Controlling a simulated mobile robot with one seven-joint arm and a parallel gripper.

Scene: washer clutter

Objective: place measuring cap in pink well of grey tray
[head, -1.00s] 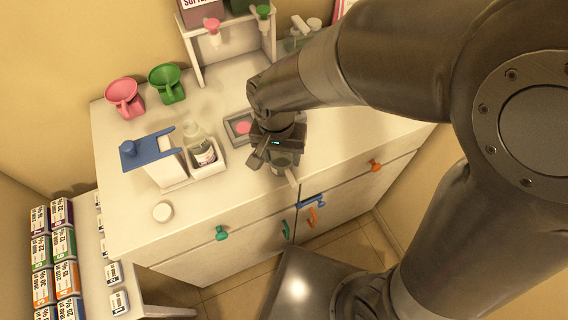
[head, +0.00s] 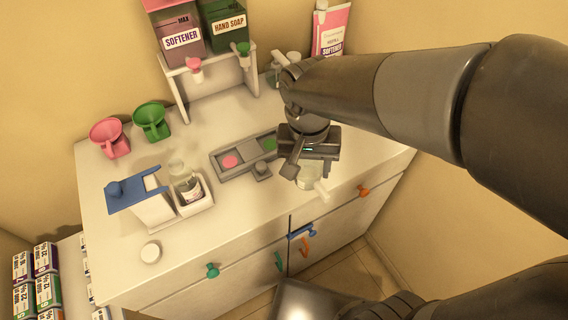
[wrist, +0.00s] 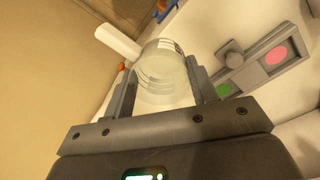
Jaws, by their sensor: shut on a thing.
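The measuring cap (head: 310,180) is a clear cup with a white handle. My gripper (head: 308,168) is shut on it, over the worktop's front right part. In the wrist view the cap (wrist: 163,78) sits between the two fingers, its handle pointing up left. The grey tray (head: 236,175) lies left of my gripper. Its pink well (head: 230,161) is at the left and its green well (head: 269,144) at the right, with no cap in either. In the wrist view the pink well (wrist: 276,55) is right of the gripper.
A grey knob (head: 261,168) stands at the tray's front edge. A bottle (head: 185,184) in a white holder and a blue-topped stand (head: 140,193) are left of the tray. Pink (head: 109,138) and green (head: 151,121) funnels stand behind. A dispenser rack (head: 176,85) stands at the back. A white lid (head: 150,252) lies front left.

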